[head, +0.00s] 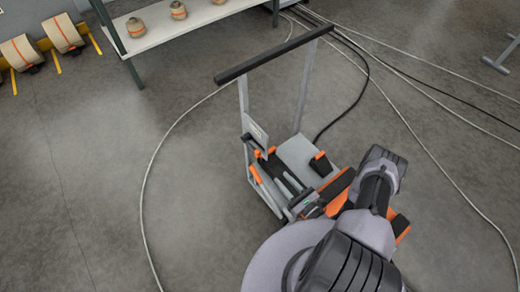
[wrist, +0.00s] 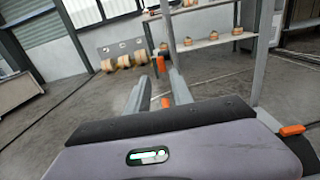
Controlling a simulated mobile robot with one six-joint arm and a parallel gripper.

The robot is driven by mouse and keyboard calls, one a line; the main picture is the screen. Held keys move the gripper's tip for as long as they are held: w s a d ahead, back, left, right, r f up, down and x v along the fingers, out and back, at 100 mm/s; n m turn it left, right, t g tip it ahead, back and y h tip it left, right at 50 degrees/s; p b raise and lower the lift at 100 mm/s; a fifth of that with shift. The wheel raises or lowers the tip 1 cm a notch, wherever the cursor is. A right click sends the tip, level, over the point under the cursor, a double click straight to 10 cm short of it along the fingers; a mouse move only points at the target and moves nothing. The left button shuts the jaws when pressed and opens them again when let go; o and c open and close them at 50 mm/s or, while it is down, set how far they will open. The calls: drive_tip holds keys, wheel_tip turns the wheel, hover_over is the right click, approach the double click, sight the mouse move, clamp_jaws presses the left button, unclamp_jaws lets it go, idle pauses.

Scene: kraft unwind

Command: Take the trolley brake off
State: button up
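The trolley has a grey frame, a flat deck (head: 301,152) and a black push bar (head: 272,55); it stands on the floor mid-picture in the head view. Orange parts sit around its deck, one at the left edge (head: 256,174) and one at the right (head: 320,155). I cannot tell which part is the brake. My gripper (head: 273,167) is low over the trolley's deck. In the wrist view its two grey fingers (wrist: 158,80) are apart, with small orange parts showing in the gap and no clear contact. My arm hides the trolley's near right part.
Cables (head: 400,107) run over the floor right of and around the trolley. The floor (head: 90,180) to the left is mostly clear.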

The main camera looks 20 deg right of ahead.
sight(259, 154)
drive_tip(key=b+x, duration=0.3)
drive_tip(key=x, duration=1)
drive_tip(key=shift+b, duration=0.35)
drive_tip(key=shift+w+a, duration=0.2)
drive_tip(key=shift+w, duration=0.25)
drive_tip(key=shift+c, duration=0.2)
clamp_jaws()
